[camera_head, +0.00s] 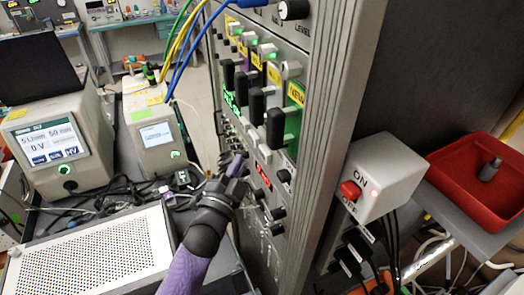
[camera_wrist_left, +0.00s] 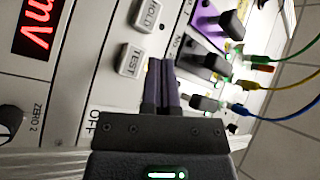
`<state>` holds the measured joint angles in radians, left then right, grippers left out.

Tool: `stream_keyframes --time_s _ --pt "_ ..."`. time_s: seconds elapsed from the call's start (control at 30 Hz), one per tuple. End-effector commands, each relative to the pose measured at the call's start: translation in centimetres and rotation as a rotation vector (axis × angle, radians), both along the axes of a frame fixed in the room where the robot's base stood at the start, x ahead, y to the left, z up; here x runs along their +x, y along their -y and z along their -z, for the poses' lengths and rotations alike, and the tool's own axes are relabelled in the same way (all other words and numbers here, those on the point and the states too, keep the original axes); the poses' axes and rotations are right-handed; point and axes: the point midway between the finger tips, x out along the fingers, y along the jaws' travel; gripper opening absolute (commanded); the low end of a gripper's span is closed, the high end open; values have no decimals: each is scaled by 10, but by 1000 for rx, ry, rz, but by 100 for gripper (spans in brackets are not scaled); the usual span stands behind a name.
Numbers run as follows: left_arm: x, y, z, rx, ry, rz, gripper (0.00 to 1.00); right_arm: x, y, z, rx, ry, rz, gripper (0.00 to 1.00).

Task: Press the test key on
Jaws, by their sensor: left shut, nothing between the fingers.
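The test key is a pale square button marked TEST (camera_wrist_left: 131,60) on the grey instrument panel in the left wrist view. A similar key marked HOLD (camera_wrist_left: 149,16) sits above it in that view. My left gripper (camera_wrist_left: 162,64) is shut and empty, its two purple fingers together. The fingertips appear just right of the TEST key in the left wrist view; I cannot tell whether they touch the panel. In the head view the left gripper (camera_head: 238,162) points at the lower left side of the tall rack's panel. My right gripper is not in view.
The panel has a red digital display (camera_wrist_left: 36,28), a ZERO 2 knob (camera_wrist_left: 10,124), black levers (camera_head: 275,128) and coloured cables (camera_head: 190,40). A white box with a red ON/OFF switch (camera_head: 350,189) and a red tray (camera_head: 450,165) stand right. A perforated metal case (camera_head: 95,262) lies left below.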

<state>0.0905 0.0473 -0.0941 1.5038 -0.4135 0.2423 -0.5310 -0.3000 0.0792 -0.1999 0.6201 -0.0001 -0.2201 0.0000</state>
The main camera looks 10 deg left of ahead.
Motion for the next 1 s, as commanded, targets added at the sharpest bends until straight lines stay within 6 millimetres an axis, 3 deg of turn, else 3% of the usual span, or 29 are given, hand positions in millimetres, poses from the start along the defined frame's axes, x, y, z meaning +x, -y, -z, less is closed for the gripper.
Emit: stream_keyframes --time_s 0.3,1.0 --pt "-15 -22 -1 0 -1 1 0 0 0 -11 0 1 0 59" --pt "-15 -22 0 0 -1 1 0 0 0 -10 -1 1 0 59"
